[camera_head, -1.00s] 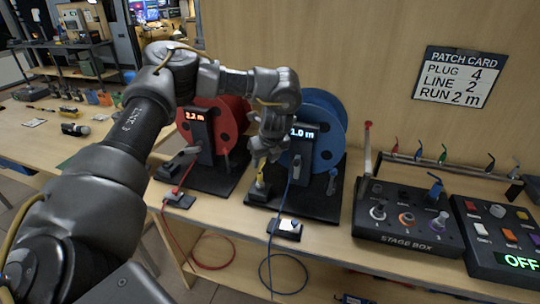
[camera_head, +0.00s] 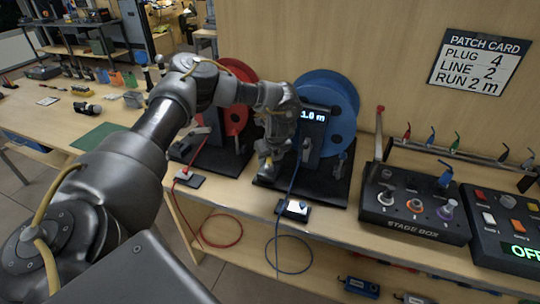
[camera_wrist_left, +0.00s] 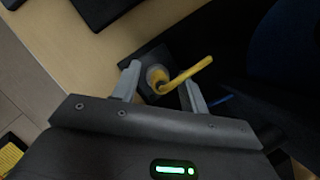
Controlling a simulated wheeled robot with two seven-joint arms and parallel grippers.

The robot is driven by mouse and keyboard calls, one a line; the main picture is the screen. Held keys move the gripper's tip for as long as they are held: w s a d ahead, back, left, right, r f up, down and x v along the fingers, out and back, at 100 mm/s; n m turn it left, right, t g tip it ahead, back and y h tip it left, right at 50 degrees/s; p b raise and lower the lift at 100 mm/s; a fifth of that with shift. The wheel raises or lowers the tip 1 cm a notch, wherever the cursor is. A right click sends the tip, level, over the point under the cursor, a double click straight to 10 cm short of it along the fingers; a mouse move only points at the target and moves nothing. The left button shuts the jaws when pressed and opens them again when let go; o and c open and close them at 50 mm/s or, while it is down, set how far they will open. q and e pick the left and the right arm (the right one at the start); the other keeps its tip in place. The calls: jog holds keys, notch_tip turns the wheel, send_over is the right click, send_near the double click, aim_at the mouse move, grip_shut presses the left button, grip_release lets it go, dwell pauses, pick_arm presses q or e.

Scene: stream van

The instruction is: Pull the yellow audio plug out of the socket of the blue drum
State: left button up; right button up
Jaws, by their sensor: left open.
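The blue drum (camera_head: 340,95) stands on a black base at the back of the bench, its display reading 1.0 m. The yellow plug (camera_head: 267,161) is at the front left of that base, mostly covered by my left gripper (camera_head: 268,155) in the head view. In the left wrist view the yellow plug (camera_wrist_left: 190,74) sits upright in a dark socket block, its bent yellow tail pointing up and right. My left gripper (camera_wrist_left: 160,82) is open, one finger on each side of the plug, with gaps visible. My right gripper is not in view.
The red drum (camera_head: 237,115) stands left of the blue one. A blue cable runs from the blue drum to a small box (camera_head: 294,210) at the bench edge and hangs in a loop below. The stage box (camera_head: 412,208) is to the right, under the patch card (camera_head: 478,62).

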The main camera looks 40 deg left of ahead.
pick_arm(q)
grip_shut()
dwell(0.4)
jog(key=shift+r+p, duration=0.35)
jog(key=shift+r, duration=0.05)
jog(key=shift+r+p, duration=0.3)
jog(key=shift+r, duration=0.05)
jog(key=shift+r+p, duration=0.3)
jog(key=shift+r, duration=0.05)
jog(key=shift+r+p, duration=0.3)
jog(key=shift+r, duration=0.1)
